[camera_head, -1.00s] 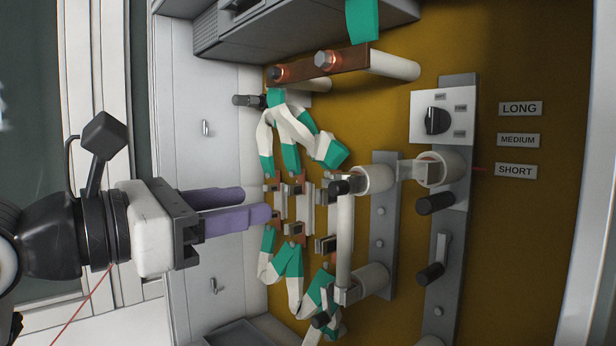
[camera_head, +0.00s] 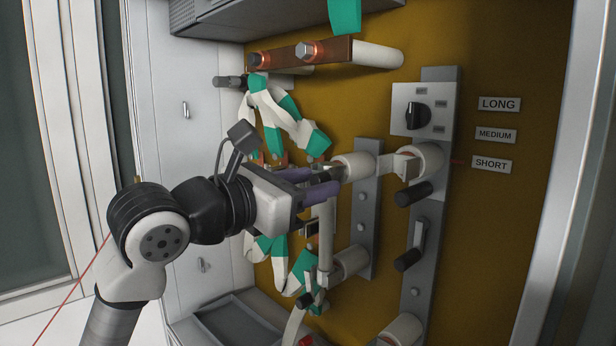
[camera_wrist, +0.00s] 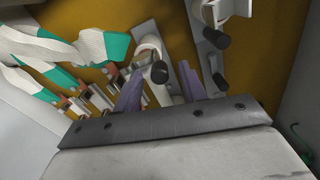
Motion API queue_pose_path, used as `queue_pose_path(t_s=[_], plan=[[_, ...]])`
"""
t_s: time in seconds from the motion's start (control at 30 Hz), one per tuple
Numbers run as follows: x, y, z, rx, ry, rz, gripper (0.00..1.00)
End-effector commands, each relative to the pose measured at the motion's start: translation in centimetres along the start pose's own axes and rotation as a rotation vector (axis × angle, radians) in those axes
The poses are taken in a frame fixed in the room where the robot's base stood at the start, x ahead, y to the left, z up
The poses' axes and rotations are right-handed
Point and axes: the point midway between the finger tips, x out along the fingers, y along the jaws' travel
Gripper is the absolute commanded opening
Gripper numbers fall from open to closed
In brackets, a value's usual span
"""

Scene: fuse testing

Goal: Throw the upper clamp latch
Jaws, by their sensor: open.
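The upper clamp stands on the left grey rail, with a white round insulator (camera_head: 354,166) and a metal bracket. Its latch, a short black-ended handle (camera_wrist: 158,72), shows between my fingers in the wrist view. My gripper (camera_head: 319,182) has two purple fingers and is open, reaching in from the left at the clamp. In the wrist view its fingertips (camera_wrist: 160,82) lie on either side of the black end. I cannot tell whether either finger touches it. A white tube (camera_head: 326,240) runs down from the upper clamp to the lower one. My fingers partly hide the latch in the head view.
Green-and-white straps (camera_head: 288,113) hang left of the clamp, near copper contacts. A right rail carries black handles (camera_head: 413,194) and a dial (camera_head: 417,115). A copper bar (camera_head: 300,52) crosses above. A grey tray (camera_head: 235,325) lies below.

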Motion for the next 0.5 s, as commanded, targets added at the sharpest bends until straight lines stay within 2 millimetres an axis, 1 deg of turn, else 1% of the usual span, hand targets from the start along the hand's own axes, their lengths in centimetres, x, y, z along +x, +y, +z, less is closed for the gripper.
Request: queue_pose_path(t_s=[0.2,0.27,0.5], plan=[[0.03,0.01,-0.03,0.0,0.0,0.0,0.42],[0.02,0.01,-0.03,0.0,0.0,0.0,0.35],[0.0,0.02,-0.01,0.0,-0.001,0.0,0.04]])
